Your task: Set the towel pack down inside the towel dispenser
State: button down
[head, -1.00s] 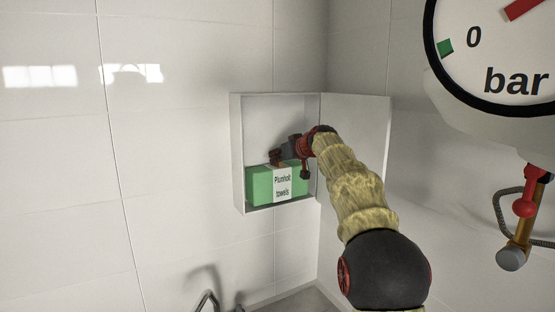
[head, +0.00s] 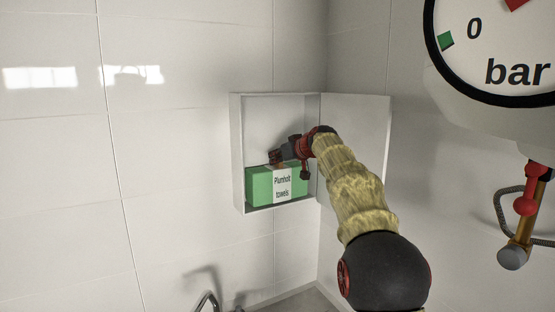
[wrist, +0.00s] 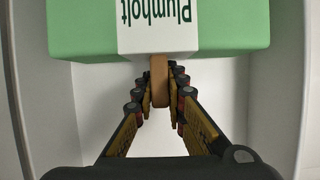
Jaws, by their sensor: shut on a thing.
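The towel pack (head: 260,186) is a green block with a white "Plumholt towels" band, and it shows in the wrist view (wrist: 80,28). It is inside the towel dispenser (head: 238,150), a white open-fronted wall box, low down near its floor. I cannot tell whether its underside touches the floor. The dispenser's inner walls show in the wrist view (wrist: 287,100). My gripper (head: 276,160) is inside the box above the pack. In the wrist view my gripper (wrist: 160,82) is shut on a brown tab on the pack's white band.
A white panel (head: 365,110) stands to the right of the box, partly behind my arm. A large gauge (head: 500,50) and a red-handled valve (head: 526,206) are on the right. A curved metal tube (head: 207,300) is at the bottom. The tiled wall at left is clear.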

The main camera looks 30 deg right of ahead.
jog(key=shift+f+b, duration=0.6)
jog(key=shift+b, duration=0.05)
jog(key=c, duration=1.8)
grip_release()
jog(key=shift+o, duration=0.3)
jog(key=shift+f, duration=0.1)
jog(key=v, duration=1.2)
